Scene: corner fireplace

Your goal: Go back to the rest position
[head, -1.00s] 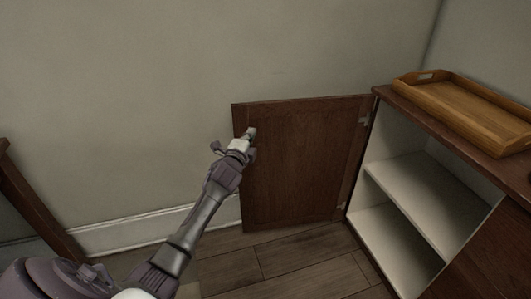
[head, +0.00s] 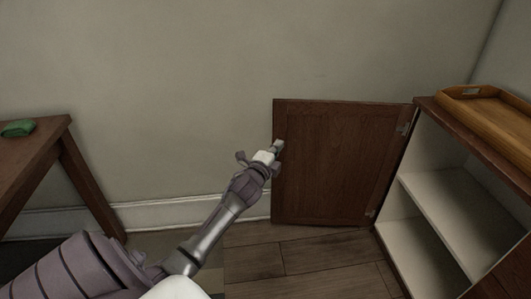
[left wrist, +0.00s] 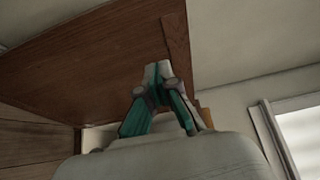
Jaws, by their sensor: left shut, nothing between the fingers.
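My left gripper (head: 277,148) is at the outer edge of the open brown cabinet door (head: 340,160) in the head view. In the left wrist view the gripper's fingers (left wrist: 158,72) are together and empty, in front of the door's wooden panel (left wrist: 90,65). I cannot tell whether the fingertips touch the door. The cabinet (head: 445,215) stands at the right with its door swung wide and its pale shelves bare where they show. My right gripper is not in view.
A wooden tray (head: 490,112) lies on the cabinet top. A brown table (head: 35,150) with a green item (head: 18,128) stands at the left. A plain wall (head: 200,70) is behind the door. Bare floor (head: 310,260) shows below the door.

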